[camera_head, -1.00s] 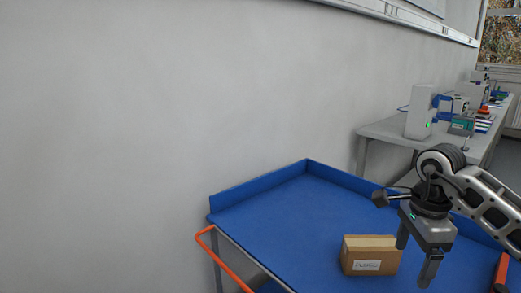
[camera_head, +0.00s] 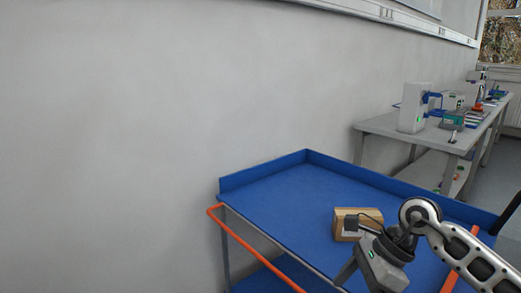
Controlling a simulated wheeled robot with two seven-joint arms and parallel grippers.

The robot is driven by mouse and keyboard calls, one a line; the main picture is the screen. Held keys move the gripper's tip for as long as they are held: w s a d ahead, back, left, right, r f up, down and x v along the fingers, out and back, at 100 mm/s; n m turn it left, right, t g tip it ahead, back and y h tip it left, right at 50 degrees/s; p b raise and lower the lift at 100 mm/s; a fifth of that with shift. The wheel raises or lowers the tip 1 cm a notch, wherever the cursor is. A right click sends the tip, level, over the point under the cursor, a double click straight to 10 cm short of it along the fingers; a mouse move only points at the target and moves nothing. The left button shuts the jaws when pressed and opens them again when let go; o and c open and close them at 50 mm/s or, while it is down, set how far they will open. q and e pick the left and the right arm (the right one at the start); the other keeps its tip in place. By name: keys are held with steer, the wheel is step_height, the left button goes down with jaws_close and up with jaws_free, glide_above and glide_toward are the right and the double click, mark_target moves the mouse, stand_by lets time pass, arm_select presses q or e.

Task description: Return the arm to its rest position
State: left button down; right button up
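My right arm comes in from the right edge, and my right gripper (camera_head: 362,279) hangs tilted at the bottom, over the blue cart top (camera_head: 290,205). One finger shows at the outer left end of the gripper body, spread away from it. The other finger is hidden or cut off by the lower edge. Nothing shows in the gripper. A cardboard box (camera_head: 345,217) sits on the cart just behind the gripper, partly covered by the gripper and its cable. My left gripper is not in view.
The cart has a raised blue rim at the back and orange handles (camera_head: 262,252) at its left and right ends. A grey bench (camera_head: 385,124) with lab devices (camera_head: 414,108) stands at the back right. The left part of the cart top is clear.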

steer(key=s+a+r+m+t+y, duration=0.2)
steer(key=s+a+m+y, duration=0.1)
steer(key=a+m+y, duration=0.35)
steer(key=s+a+r+m+t+y, duration=0.2)
steer(key=s+a+r+m+y, duration=0.1)
steer(key=a+m+y, duration=0.4)
steer(key=w+d+f+m+t+h, duration=0.1)
steer(key=d+f+m+t+h, duration=0.45)
steer(key=m, duration=0.75)
steer(key=w+d+f+m+t+h, duration=0.1)
steer(key=d+f+m+t+h, duration=0.15)
steer(key=m+t+h, duration=0.7)
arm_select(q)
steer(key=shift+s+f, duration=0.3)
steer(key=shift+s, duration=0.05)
arm_select(e)
steer(key=s+d+f+m+g+h, duration=0.1)
steer(key=s+d+f+m+g, duration=0.2)
steer(key=s+f+m+g, duration=0.4)
steer(key=s+f+m, duration=0.4)
steer(key=f+m, duration=0.3)
steer(key=shift+s+d+f+g, duration=0.15)
steer(key=shift+s+f+g, duration=0.1)
steer(key=shift+s+g, duration=0.15)
